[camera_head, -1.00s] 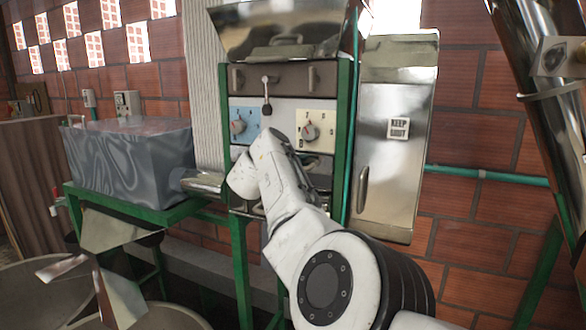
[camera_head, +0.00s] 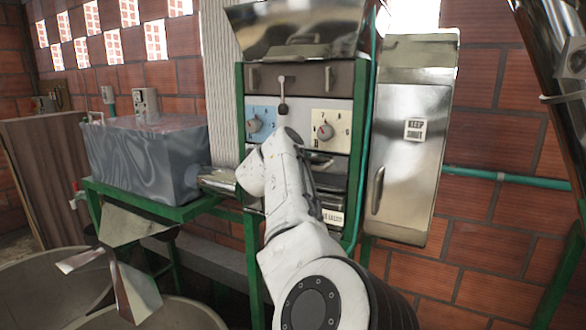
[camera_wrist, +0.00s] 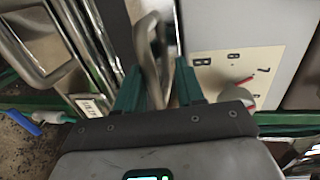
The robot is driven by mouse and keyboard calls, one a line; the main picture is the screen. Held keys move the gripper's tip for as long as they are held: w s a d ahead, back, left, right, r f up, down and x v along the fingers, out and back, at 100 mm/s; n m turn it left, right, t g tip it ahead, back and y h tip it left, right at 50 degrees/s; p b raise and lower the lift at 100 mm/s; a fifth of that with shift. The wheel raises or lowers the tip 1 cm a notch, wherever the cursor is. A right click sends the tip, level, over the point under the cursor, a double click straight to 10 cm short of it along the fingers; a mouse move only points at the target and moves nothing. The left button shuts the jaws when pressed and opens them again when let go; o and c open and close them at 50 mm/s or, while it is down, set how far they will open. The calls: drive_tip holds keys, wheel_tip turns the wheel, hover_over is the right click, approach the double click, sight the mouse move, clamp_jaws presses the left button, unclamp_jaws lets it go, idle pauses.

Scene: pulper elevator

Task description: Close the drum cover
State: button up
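A green-framed machine stands against the brick wall. Its dial panel (camera_head: 292,125) carries two red-pointer dials and a small lever. Below the panel, a dark handled part (camera_head: 328,182) shows beside my arm; I cannot tell whether this is the drum cover or how far it stands open. My arm hides much of the machine's lower front and my fingers in the head view. In the wrist view, my gripper (camera_wrist: 160,88) has its two teal fingers apart, with a metal loop handle (camera_wrist: 150,45) showing between or just beyond them. Contact is unclear.
A tall metal door marked KEEP SHUT (camera_head: 410,140) is right of the machine. A grey box (camera_head: 145,158) sits on a green stand at left. Round vats (camera_head: 50,285) fill the lower left. A slanted metal pipe (camera_head: 556,80) is at upper right.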

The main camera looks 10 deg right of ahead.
drive_tip(key=f+v, duration=0.1)
drive_tip(key=v, duration=0.8)
drive_tip(key=shift+s+d+b, duration=0.4)
drive_tip(key=shift+s+b, duration=0.05)
drive_tip(key=shift+r, duration=0.1)
